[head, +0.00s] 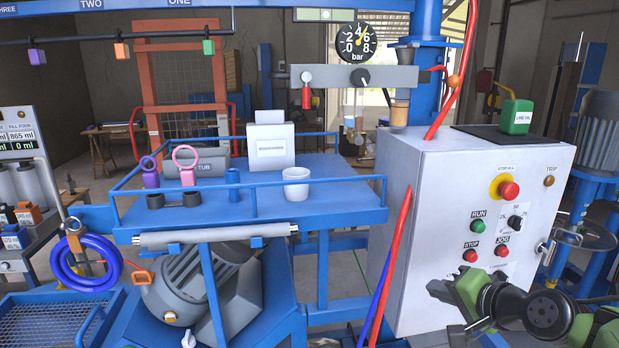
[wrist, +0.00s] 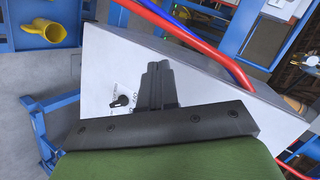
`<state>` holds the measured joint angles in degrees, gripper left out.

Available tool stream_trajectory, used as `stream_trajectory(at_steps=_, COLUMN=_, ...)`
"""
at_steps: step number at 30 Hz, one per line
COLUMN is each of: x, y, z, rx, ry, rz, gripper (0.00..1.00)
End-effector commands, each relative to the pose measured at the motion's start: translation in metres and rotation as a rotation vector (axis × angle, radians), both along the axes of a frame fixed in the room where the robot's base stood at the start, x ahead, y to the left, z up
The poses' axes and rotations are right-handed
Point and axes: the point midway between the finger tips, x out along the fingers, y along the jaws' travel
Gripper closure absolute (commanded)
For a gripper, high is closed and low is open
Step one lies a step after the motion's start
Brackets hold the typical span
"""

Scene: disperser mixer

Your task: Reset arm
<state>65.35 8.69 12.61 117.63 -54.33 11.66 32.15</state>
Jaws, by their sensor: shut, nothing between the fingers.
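My gripper (wrist: 157,70) shows in the wrist view with its two dark fingers together and nothing between them. Behind the fingers is the light grey control cabinet (wrist: 107,58), seen tilted, with a black knob (wrist: 122,101) just left of the fingers. In the head view my green and black arm is at the lower right, in front of the lower part of the control cabinet (head: 430,210). I cannot make out the fingertips clearly there. Whether any part of the arm touches the cabinet cannot be told.
The cabinet carries a red stop button (head: 509,190), several smaller controls and a green can (head: 517,116) on top. Red hoses (head: 391,265) run along its left side. A blue bench (head: 330,195) with a white cup (head: 296,184) stands left. A yellow scoop-like object (wrist: 45,32) shows in the wrist view.

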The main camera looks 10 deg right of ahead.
Motion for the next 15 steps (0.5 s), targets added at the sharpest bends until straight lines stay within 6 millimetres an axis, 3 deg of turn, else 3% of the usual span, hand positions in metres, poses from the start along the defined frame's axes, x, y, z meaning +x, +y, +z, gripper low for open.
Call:
stream_trajectory(at_steps=1, x=-0.007, y=0.042, z=-0.007, rx=-0.125, ry=0.07, rz=0.088, gripper=1.0)
stream_trajectory(at_steps=3, x=-0.028, y=0.084, z=-0.017, rx=-0.295, ry=0.166, rz=0.192, gripper=1.0)
stream_trajectory(at_steps=6, x=-0.075, y=0.128, z=-0.027, rx=-0.514, ry=0.266, rz=0.324, gripper=1.0)
stream_trajectory(at_steps=10, x=-0.147, y=0.155, z=-0.036, rx=-0.732, ry=0.345, rz=0.466, gripper=1.0)
stream_trajectory(at_steps=12, x=-0.181, y=0.158, z=-0.042, rx=-0.803, ry=0.37, rz=0.525, gripper=1.0)
stream_trajectory(at_steps=15, x=-0.214, y=0.155, z=-0.05, rx=-0.856, ry=0.39, rz=0.585, gripper=1.0)
